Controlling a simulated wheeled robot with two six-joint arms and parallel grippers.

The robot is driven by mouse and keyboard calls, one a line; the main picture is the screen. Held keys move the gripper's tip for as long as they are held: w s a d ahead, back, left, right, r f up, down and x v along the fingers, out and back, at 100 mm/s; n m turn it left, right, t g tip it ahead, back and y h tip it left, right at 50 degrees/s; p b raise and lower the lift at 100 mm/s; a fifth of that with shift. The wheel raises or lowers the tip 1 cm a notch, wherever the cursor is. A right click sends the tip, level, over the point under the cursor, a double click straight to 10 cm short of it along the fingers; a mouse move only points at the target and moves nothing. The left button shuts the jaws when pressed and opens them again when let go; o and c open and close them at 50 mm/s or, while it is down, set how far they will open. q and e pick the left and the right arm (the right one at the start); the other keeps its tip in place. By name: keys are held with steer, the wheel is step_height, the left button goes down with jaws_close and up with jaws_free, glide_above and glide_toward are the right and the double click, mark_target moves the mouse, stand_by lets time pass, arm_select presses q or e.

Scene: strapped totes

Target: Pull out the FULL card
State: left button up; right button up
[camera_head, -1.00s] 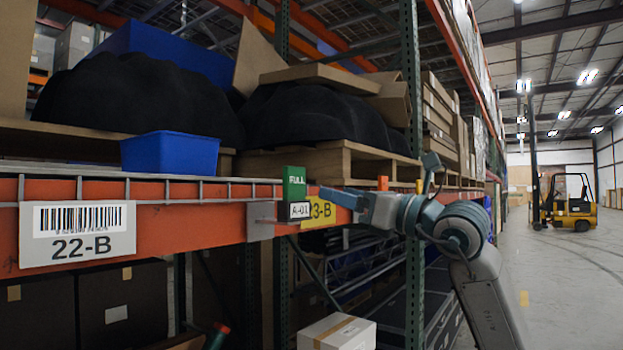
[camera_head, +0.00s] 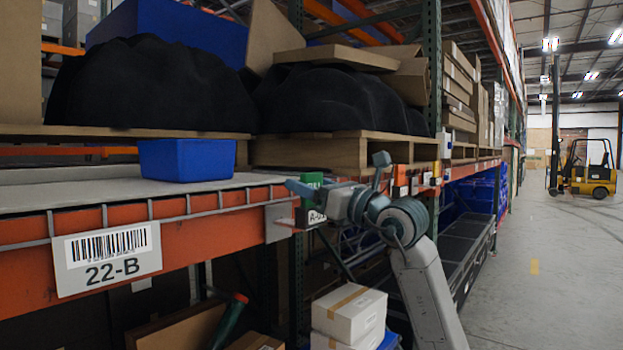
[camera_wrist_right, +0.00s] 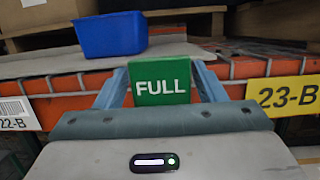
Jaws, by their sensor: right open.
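The green FULL card (camera_wrist_right: 161,80) stands upright at the rack's front beam in the right wrist view, its white lettering facing me. My right gripper (camera_wrist_right: 161,84) is open, with one blue finger on each side of the card. I cannot tell whether the fingers touch it. In the head view the right gripper (camera_head: 300,188) is at the card. My left gripper is not in view.
A blue bin (camera_head: 187,160) sits on the shelf left of the card. The orange beam (camera_head: 200,239) carries a wire edge and a 22-B label (camera_head: 106,259). White boxes (camera_head: 349,311) are below. The aisle (camera_head: 545,270) at right is clear up to a yellow forklift (camera_head: 590,180).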

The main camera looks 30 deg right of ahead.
steer(key=shift+c, duration=0.2)
steer(key=c, duration=0.9)
steer(key=shift+o, duration=0.2)
steer(key=shift+r+p, duration=1.85)
steer(key=shift+r, duration=0.65)
steer(key=shift+s+d+f+b, duration=0.1)
steer(key=shift+s+d+b, duration=0.15)
steer(key=shift+s+b, duration=0.25)
steer(key=s+d+b, duration=0.3)
steer(key=s+b, duration=0.2)
steer(key=s, duration=0.3)
steer(key=shift+s+d, duration=0.15)
steer(key=shift+d, duration=0.05)
